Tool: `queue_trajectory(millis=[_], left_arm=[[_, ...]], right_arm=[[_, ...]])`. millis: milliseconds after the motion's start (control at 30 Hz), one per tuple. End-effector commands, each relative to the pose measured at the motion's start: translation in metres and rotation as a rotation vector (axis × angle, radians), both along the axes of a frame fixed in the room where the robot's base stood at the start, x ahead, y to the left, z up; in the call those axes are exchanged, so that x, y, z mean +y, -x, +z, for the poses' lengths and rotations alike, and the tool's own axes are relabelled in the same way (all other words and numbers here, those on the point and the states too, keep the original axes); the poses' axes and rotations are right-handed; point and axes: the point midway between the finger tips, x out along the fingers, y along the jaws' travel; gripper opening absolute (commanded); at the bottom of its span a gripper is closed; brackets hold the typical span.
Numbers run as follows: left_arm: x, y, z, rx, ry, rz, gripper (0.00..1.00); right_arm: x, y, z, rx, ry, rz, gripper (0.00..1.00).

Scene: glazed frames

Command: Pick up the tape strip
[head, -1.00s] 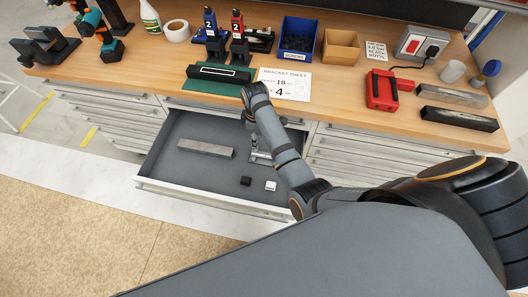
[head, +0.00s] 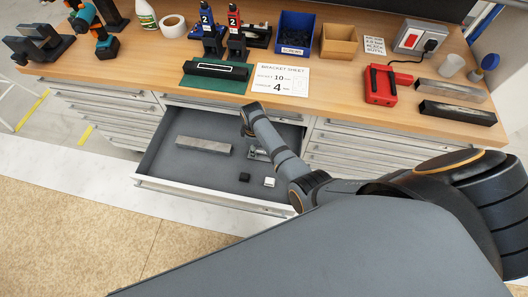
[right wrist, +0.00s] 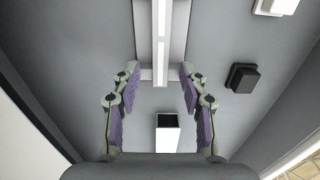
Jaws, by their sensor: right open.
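A thin pale strip (right wrist: 161,40) runs lengthwise along a grey bar (right wrist: 178,30) in the right wrist view, its near end reaching past the bar's end. It looks like the tape strip, but I cannot be sure. In the head view the grey bar (head: 203,146) lies in the open drawer; the strip is not distinct there. My right gripper (right wrist: 160,80) is open, its purple-padded fingers on either side of the strip's near end, not visibly touching it. In the head view my right gripper (head: 258,154) is low in the drawer, partly hidden by my arm. My left gripper is not in view.
The drawer (head: 210,192) also holds a black block (head: 244,177) and a white block (head: 269,182) near its front. A small white piece with a dark end (right wrist: 167,133) lies between the finger bases in the right wrist view. The bench top (head: 150,75) above is crowded.

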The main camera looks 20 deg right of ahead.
Motion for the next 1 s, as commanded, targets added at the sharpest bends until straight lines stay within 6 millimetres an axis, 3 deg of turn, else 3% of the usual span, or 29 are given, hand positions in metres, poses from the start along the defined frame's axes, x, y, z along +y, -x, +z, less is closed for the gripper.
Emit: queue_trajectory(millis=[333, 600, 1000], left_arm=[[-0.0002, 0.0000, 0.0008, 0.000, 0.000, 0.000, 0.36], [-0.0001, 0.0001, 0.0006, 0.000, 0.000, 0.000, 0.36], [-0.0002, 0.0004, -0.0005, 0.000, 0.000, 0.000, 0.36]], right_arm=[[0.0000, 0.0000, -0.0020, 0.000, 0.000, 0.000, 0.42], [-0.0001, 0.0003, -0.0022, 0.001, -0.001, 0.000, 0.07], [0.0000, 0.0002, -0.0007, 0.000, 0.000, 0.000, 0.07]])
